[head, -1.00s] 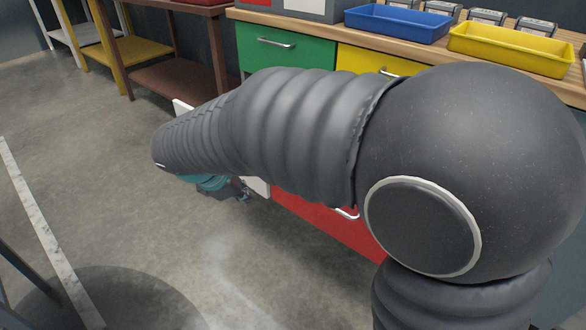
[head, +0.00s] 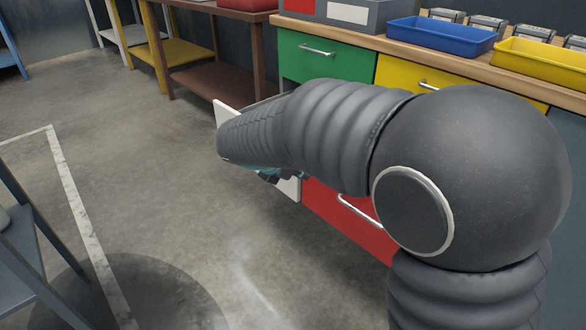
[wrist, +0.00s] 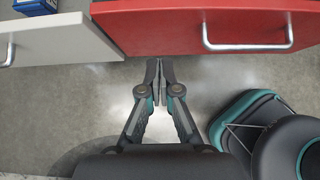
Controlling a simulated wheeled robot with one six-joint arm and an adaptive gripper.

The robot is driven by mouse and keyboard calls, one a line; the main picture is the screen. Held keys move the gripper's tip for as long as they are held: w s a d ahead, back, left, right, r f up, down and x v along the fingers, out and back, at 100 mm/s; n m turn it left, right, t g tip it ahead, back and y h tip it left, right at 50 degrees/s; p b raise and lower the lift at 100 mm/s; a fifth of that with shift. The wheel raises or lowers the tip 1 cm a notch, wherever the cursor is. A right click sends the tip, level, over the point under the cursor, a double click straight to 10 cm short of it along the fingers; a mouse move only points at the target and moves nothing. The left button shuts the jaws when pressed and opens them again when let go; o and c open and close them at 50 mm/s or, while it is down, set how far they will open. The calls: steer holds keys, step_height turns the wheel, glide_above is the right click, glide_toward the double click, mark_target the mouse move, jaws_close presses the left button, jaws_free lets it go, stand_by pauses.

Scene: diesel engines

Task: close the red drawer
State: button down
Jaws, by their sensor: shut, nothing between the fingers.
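The red drawer (head: 345,222) has a red front and a pale bar handle; my arm hides its upper part in the head view. In the wrist view the red front (wrist: 150,32) crosses the top, with its handle (wrist: 247,42) at the right. My gripper (wrist: 160,65) is shut and empty. Its fingertips are just below the lower edge of the red front in the picture, left of the handle; I cannot tell whether they touch it. In the head view my arm mostly hides the gripper.
An open white drawer (wrist: 60,42) stands left of the red one, with a blue item (wrist: 35,5) inside. Green (head: 320,58) and yellow (head: 430,80) drawers are above, under a worktop with blue (head: 440,36) and yellow trays. Grey floor (head: 200,200) at left is clear.

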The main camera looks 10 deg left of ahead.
steer(key=w+d+f, duration=0.2)
steer(key=w+d, duration=0.2)
steer(key=w, duration=0.1)
steer(key=shift+w+f, duration=0.2)
steer(key=shift+f, duration=0.2)
